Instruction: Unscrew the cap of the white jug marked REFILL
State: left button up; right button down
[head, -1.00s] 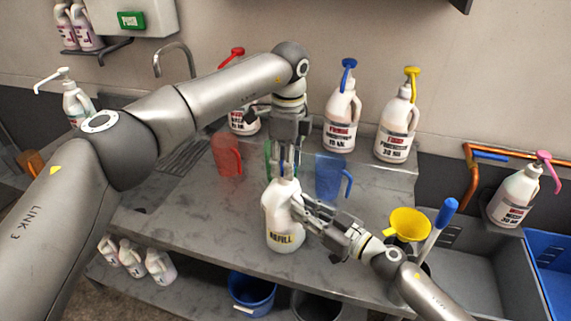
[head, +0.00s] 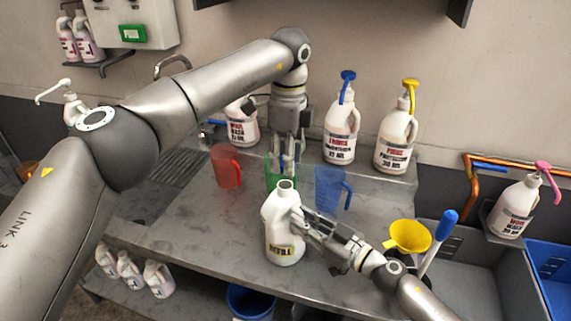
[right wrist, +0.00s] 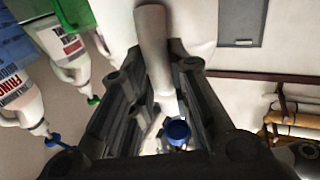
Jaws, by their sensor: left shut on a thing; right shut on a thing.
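My right gripper (head: 308,222) is shut on the jug's handle side from the right. My left gripper (head: 284,166) points down just above the neck, apart from it, and is shut on the cap, mostly hidden between its fingers. In the right wrist view, a blue round thing (right wrist: 177,131) shows between my right fingers; I cannot tell what it is.
A red pitcher (head: 228,166), a green pitcher (head: 271,175) and a blue pitcher (head: 329,190) stand close behind the jug. Pump bottles line the back ledge, including a yellow-pump one (head: 397,140). A yellow funnel (head: 408,236) is at the right. The worktop's left part is clear.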

jog(key=c, duration=1.3)
grip_release()
jog(key=v, duration=1.2)
